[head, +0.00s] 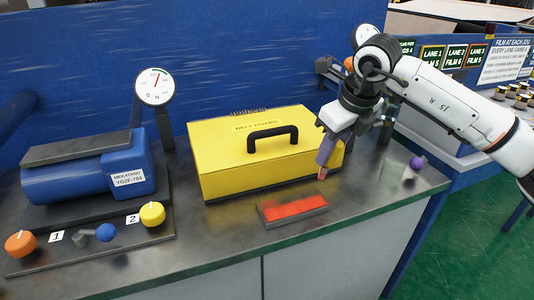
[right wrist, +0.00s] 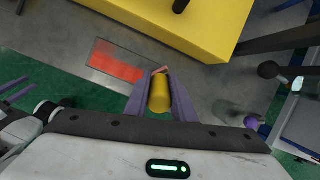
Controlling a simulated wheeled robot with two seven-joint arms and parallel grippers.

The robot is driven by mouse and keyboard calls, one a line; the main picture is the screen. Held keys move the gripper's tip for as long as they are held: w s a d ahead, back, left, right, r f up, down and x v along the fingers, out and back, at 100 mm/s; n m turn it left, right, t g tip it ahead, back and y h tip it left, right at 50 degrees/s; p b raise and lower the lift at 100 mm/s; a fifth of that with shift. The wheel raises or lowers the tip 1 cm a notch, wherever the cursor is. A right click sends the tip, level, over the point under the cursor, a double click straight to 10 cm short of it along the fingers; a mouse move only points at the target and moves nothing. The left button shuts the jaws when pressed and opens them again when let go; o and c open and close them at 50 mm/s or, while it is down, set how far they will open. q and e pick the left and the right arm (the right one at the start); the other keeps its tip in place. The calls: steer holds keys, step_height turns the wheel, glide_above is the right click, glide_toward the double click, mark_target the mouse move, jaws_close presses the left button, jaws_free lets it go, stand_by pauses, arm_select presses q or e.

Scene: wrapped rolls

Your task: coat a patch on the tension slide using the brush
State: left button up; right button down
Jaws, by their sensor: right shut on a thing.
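The tension slide (head: 265,214) is a low grey block with a red patch (head: 295,207) on top, on the bench in front of the yellow belt guard; the red patch also shows in the right wrist view (right wrist: 118,62). My right gripper (head: 327,152) is shut on the brush. The brush's yellow handle (right wrist: 159,92) sits between the purple fingers, and its pinkish tip (head: 322,175) points down. The tip is right of and behind the slide, apparently above the bench and apart from the patch. My left gripper (right wrist: 20,88) shows at the left edge of the right wrist view, fingers apart.
The yellow belt guard (head: 225,155) with a black handle stands close behind the slide and beside my right gripper. A blue motor (head: 80,180), knobs and a gauge (head: 155,87) are at left. A purple knob (head: 417,163) is at right. Bench front is clear.

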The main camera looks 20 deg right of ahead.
steer(key=shift+r+p, duration=0.65)
steer(key=shift+r, duration=0.7)
